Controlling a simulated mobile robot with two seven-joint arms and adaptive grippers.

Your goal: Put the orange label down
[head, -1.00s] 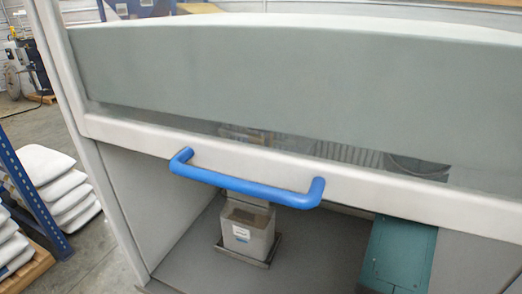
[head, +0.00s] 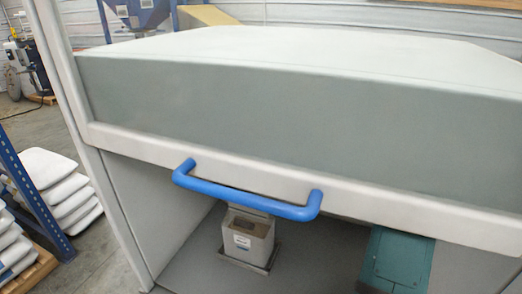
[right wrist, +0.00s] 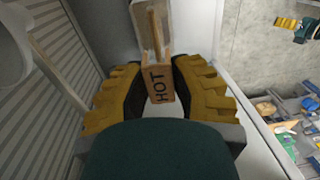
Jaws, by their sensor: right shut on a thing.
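The orange label (right wrist: 158,84), a tan-orange tag with the dark word HOT and a narrow strip above it, shows in the right wrist view. My right gripper (right wrist: 158,92), with yellow ribbed fingers and dark pads, is shut on it, one finger on each side. A pale surface lies behind the label; I cannot tell whether the label touches it. The label does not show in the head view. Neither gripper shows in the head view, and my left gripper is in no view.
In the head view, a large white-and-grey hood (head: 300,110) with a blue handle (head: 247,198) fills the middle. Under it stand a grey container (head: 247,240) and a teal box (head: 402,258). White sacks (head: 60,190) are stacked at left. A cluttered blue area (right wrist: 300,125) lies right in the wrist view.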

